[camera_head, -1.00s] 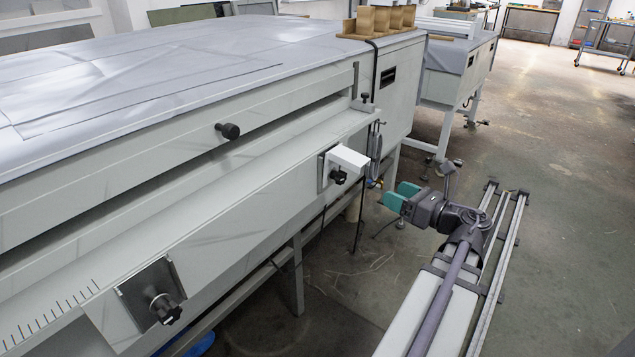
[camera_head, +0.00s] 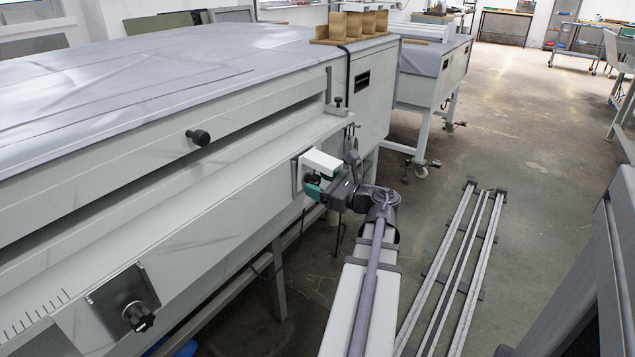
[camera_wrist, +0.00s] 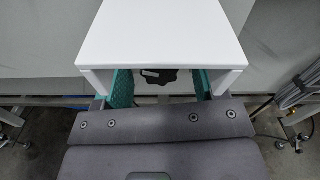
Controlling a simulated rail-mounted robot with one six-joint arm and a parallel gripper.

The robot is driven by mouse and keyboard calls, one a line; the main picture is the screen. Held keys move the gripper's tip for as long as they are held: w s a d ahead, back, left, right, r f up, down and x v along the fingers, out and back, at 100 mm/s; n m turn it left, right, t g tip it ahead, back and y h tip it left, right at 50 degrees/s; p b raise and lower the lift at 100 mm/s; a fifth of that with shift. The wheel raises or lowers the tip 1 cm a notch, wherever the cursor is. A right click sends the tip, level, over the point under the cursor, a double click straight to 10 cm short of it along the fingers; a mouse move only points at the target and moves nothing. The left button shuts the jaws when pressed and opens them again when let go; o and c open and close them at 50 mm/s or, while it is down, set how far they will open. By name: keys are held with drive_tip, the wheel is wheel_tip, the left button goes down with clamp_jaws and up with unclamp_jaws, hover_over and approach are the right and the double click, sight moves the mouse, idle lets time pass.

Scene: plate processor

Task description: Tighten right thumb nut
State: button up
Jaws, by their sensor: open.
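The right thumb nut (camera_wrist: 156,76) is a black lobed knob under a white block-shaped cover (camera_head: 321,162) on the machine's front. In the wrist view the white cover (camera_wrist: 160,35) hides the nut's upper part. My gripper (camera_head: 312,187) is at the cover, with its teal fingers below it. In the wrist view my gripper (camera_wrist: 160,86) is open, one teal finger on each side of the nut, with gaps showing between. Whether the fingers reach fully past the nut is hidden. A second black thumb nut (camera_head: 139,316) sits on a square plate at the lower left.
A black knob (camera_head: 199,137) sticks out of the upper front panel. A small black clamp screw (camera_head: 338,102) stands at the ledge's right end. Cables hang right of the cover (camera_wrist: 298,90). A floor rail (camera_head: 455,265) lies to the right, with open floor around it.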

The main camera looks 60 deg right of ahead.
drive_tip(key=shift+w, duration=0.45)
drive_tip(key=shift+c, duration=0.2)
drive_tip(key=c, duration=0.9)
drive_tip(key=shift+m, duration=2.9)
